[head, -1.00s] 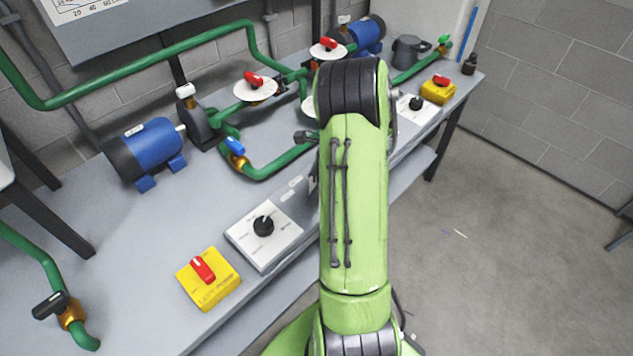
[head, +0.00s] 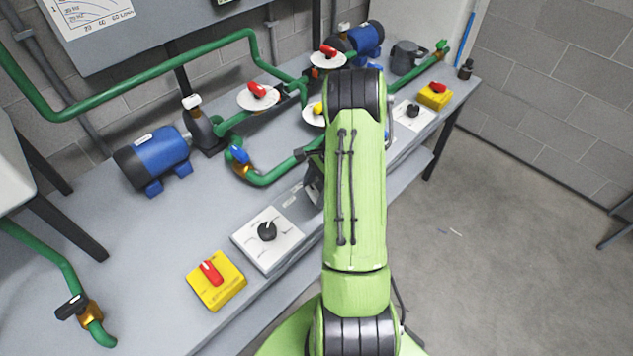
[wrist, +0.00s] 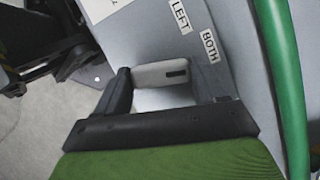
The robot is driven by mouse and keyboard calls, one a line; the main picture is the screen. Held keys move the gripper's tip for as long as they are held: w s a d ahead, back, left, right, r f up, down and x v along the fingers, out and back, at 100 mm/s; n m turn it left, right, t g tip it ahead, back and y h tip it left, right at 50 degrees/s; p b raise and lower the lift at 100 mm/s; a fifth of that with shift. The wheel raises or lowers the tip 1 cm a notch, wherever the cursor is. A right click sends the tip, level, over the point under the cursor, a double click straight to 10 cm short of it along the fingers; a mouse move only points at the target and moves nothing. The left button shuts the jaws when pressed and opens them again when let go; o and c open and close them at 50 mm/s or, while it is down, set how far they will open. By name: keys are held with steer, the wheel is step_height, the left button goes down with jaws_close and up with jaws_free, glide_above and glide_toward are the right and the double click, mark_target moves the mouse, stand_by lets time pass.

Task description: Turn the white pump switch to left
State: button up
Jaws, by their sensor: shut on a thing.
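The white pump switch (wrist: 158,75) shows in the wrist view as a pale block with a dark slot mark. My gripper (wrist: 166,88) has one dark finger on each side of it and is shut on it. The label LEFT (wrist: 180,15) and the label BOTH (wrist: 210,45) are on the grey surface beyond the switch. In the head view my green arm hides the switch and most of the gripper.
A white panel with a black knob (head: 267,231) and a yellow box with a red switch (head: 210,272) are on the bench left of my arm. Green pipes (head: 150,80) and a blue motor (head: 158,155) stand behind. Open floor (head: 500,250) is right.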

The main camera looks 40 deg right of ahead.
steer(key=n+g+p, duration=0.1)
steer(key=n, duration=0.1)
steer(key=shift+w+r+n, duration=0.1)
steer(key=shift+n, duration=0.3)
steer(key=n+g+p, duration=0.1)
steer(key=n, duration=0.2)
steer(key=shift+w+n+g, duration=0.1)
steer(key=shift+n+g, duration=0.2)
steer(key=n+g, duration=0.1)
steer(key=n, duration=0.1)
steer(key=n+h, duration=0.1)
steer(key=n, duration=0.2)
steer(key=shift+w+n+g, duration=0.15)
steer(key=shift+n+g, duration=0.15)
steer(key=shift+g, duration=0.1)
steer(key=o, duration=1)
steer(key=shift+o, duration=0.2)
steer(key=p+v, duration=0.3)
steer(key=v, duration=1.2)
steer(key=shift+w+a+r+p, duration=0.2)
steer(key=shift+r+p, duration=0.1)
steer(key=shift+p, duration=0.1)
